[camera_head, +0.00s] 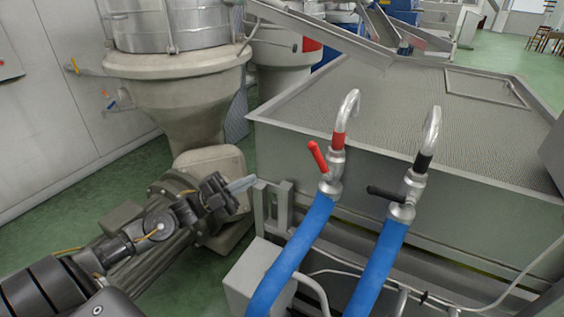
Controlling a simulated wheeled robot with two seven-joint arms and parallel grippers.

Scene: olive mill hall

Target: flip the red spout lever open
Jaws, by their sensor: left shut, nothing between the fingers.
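The red spout lever (318,156) sits on the left metal spout (346,112), which has a red band and hooks over the tank's rim. The lever points up and to the left from the valve body. My left gripper (247,183) is shut and empty, to the left of the lever and a little lower in the picture, clearly apart from it. A second spout (431,132) with a black band and a black lever (385,193) stands to the right; that lever points left. My right gripper is not in view.
Blue hoses (295,250) run down from both spouts. A grey box (252,275) stands below my left gripper. The large metal tank (420,105) fills the right. A motor and hopper (180,85) stand behind my left arm. Green floor shows at the left.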

